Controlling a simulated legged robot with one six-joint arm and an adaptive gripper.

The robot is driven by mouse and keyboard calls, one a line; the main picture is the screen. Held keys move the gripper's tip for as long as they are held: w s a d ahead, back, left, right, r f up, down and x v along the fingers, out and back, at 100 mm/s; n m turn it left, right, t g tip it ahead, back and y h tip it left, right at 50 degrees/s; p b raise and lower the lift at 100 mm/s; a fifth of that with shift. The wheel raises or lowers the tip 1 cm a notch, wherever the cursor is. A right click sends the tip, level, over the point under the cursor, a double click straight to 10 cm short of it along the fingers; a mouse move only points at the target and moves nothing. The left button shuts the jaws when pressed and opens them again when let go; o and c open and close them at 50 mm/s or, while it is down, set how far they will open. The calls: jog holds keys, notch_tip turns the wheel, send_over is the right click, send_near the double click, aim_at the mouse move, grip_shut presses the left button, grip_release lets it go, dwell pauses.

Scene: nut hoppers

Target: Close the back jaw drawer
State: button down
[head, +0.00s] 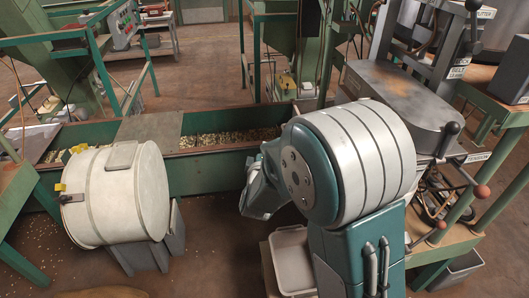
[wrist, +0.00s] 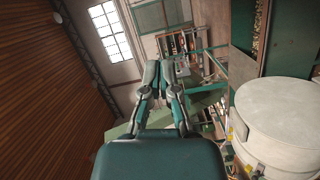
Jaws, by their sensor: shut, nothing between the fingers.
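I cannot pick out the back jaw drawer for certain in either view. At the right of the head view stands a grey machine (head: 405,95) with small white labels and levers, partly hidden behind my arm. My arm fills the middle of the head view, and my gripper cannot be made out there. In the wrist view my gripper (wrist: 158,68) shows with its two fingers close together, shut and empty. It points towards green framework and a pale wall, with nothing touching its tips.
A cream drum (head: 115,195) stands at left on a grey base; it also shows in the wrist view (wrist: 280,120). A green trough (head: 215,170) of nuts runs behind it. A grey bin (head: 290,262) sits beside my arm. Red-knobbed levers (head: 481,191) stick out at right.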

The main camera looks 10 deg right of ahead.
jog(key=w+d+f, duration=0.1)
jog(key=w+d, duration=0.4)
jog(key=shift+w+d, duration=0.15)
jog(key=shift+w, duration=0.25)
jog(key=d, duration=0.9)
jog(key=shift+d, duration=0.3)
jog(key=shift+a, duration=0.1)
